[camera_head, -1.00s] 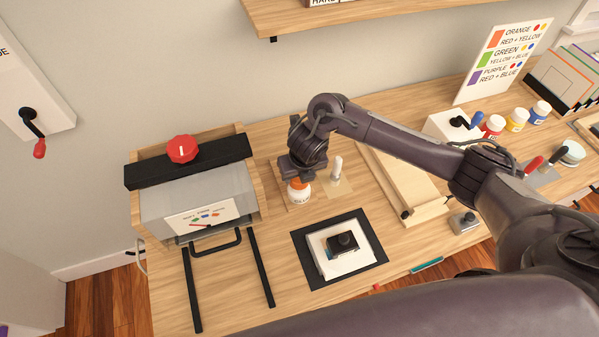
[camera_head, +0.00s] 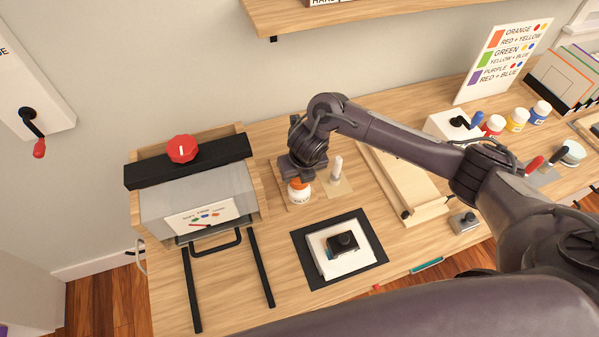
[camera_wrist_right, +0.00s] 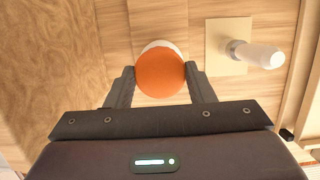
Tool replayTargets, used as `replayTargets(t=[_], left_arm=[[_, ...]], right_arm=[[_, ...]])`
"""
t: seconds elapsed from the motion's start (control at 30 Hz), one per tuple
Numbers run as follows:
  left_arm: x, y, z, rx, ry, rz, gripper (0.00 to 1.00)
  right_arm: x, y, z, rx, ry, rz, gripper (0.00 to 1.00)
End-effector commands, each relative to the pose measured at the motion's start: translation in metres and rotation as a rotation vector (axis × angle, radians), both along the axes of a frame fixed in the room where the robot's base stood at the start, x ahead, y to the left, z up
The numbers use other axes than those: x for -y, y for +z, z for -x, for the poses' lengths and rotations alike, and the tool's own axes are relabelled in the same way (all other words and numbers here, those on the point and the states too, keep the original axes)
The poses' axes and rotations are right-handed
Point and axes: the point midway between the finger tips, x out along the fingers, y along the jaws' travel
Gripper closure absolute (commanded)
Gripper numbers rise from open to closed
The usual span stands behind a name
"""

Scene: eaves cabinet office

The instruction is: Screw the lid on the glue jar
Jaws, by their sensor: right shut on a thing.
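The white glue jar (camera_head: 299,196) stands upright on a small wooden base (camera_head: 280,166) on the bench, right of the grey box. The orange lid (camera_wrist_right: 160,73) sits on top of the jar, and a white crescent of the jar shows past its far edge in the right wrist view. My right gripper (camera_wrist_right: 160,76) points down and is shut on the orange lid, one finger on each side. The lid's thread and seating are hidden. My left gripper is not in view.
A white glue stick or brush (camera_head: 337,168) stands on a tan square just right of the jar. A black mat (camera_head: 372,256) with paper and a black-knobbed block lies in front. The grey box with a red knob (camera_head: 182,149) stands left.

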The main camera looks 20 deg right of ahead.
Motion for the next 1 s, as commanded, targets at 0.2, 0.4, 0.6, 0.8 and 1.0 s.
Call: replayTargets(t=[0.2,0.4,0.6,0.8,1.0], left_arm=[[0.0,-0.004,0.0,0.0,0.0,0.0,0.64],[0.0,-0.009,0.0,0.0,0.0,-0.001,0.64],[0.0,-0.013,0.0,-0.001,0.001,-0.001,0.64],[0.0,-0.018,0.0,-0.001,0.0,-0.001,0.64],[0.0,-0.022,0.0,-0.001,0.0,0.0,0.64]], right_arm=[[0.0,-0.004,0.0,0.0,0.0,0.0,0.73],[0.0,-0.01,0.0,0.0,0.0,0.0,0.73],[0.0,-0.015,0.0,0.0,0.0,0.0,0.73],[0.0,-0.019,0.0,0.0,0.0,0.0,0.73],[0.0,-0.024,0.0,0.0,0.0,0.0,0.73]])
